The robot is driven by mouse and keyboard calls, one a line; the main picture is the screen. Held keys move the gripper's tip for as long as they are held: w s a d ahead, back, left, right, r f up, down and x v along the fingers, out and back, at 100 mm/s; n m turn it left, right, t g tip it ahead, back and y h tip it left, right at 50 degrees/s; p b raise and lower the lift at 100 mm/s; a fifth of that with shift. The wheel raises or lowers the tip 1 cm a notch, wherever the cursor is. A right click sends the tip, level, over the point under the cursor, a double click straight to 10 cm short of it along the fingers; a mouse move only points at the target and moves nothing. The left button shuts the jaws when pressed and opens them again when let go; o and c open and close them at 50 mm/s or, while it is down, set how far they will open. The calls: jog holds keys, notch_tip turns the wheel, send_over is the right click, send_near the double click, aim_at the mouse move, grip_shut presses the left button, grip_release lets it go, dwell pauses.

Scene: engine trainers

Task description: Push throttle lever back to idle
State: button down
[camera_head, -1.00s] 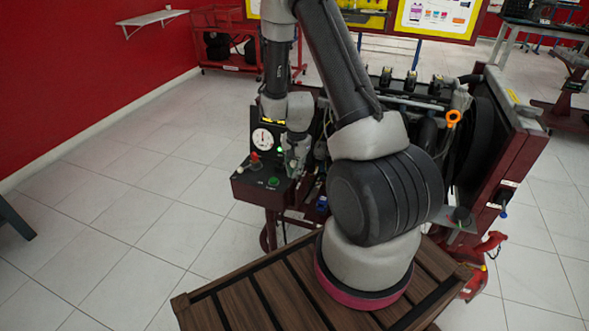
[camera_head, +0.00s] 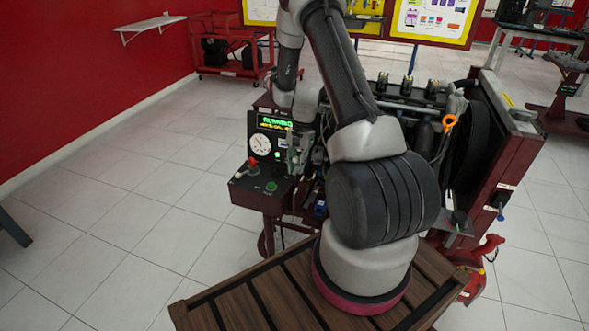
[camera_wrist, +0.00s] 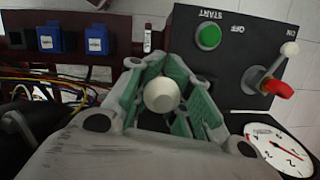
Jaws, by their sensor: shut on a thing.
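The throttle lever's round cream knob (camera_wrist: 162,95) shows in the wrist view between the green-padded fingers of my gripper (camera_wrist: 170,97). My gripper is shut on it. The fingers and knob hide the lever's shaft. In the head view my gripper (camera_head: 297,152) is at the right side of the control box (camera_head: 262,195), beside the gauge. The knob cannot be made out there.
A round gauge (camera_head: 260,144) stands close left of my gripper. The engine (camera_head: 425,105) with hoses is to the right.

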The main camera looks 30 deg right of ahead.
jog(key=shift+w+d+r, duration=0.25)
jog(key=shift+w+d, duration=0.2)
jog(key=shift+w, duration=0.05)
jog(key=c, duration=1.6)
grip_release()
jog(key=shift+s, duration=0.15)
jog(key=shift+o, duration=0.2)
jog(key=shift+s, duration=0.1)
jog(key=v, duration=1.2)
jog(key=shift+a+f, duration=0.1)
